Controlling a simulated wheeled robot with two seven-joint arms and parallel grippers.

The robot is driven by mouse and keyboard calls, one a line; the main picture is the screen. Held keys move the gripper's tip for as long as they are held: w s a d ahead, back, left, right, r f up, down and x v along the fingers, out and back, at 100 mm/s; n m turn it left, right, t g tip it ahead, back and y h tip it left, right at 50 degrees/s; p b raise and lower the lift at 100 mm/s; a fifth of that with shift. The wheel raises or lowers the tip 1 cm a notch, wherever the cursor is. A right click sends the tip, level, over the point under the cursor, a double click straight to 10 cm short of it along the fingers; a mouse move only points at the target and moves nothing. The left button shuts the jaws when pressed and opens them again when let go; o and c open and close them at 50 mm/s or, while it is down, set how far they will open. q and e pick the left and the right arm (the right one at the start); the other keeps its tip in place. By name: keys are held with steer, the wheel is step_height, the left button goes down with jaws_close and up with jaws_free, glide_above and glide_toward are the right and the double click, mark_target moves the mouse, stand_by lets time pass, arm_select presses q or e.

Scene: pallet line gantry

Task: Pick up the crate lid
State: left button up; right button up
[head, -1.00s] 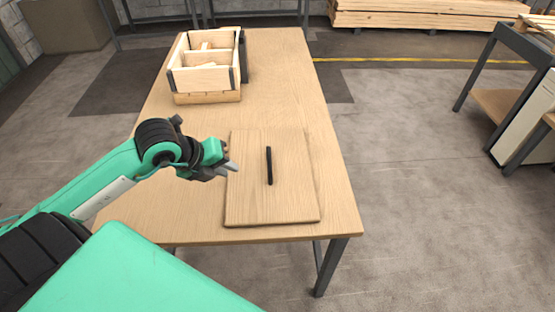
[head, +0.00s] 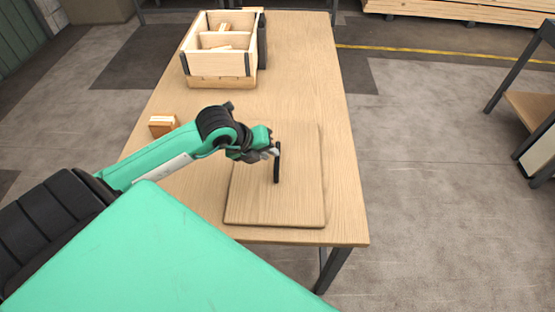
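The crate lid (head: 300,195) is a flat wooden board lying on the table, with a black bar handle (head: 277,168) standing near its middle. My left gripper (head: 274,152) is over the lid, with its grey fingertips at the far end of the handle. I cannot tell whether the fingers touch the handle or have closed on it. The open wooden crate (head: 217,84) stands at the far left of the table with dividers and some wooden pieces inside. My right gripper is out of view.
The wooden table (head: 310,60) is clear behind the lid and along its right side. A small wooden block (head: 162,125) lies near the left edge beside my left arm. A dark object (head: 262,45) stands against the crate's right side.

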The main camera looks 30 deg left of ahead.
arm_select(q)
steer(key=shift+x, duration=2.7)
steer(key=shift+w+r, duration=0.15)
jaws_close()
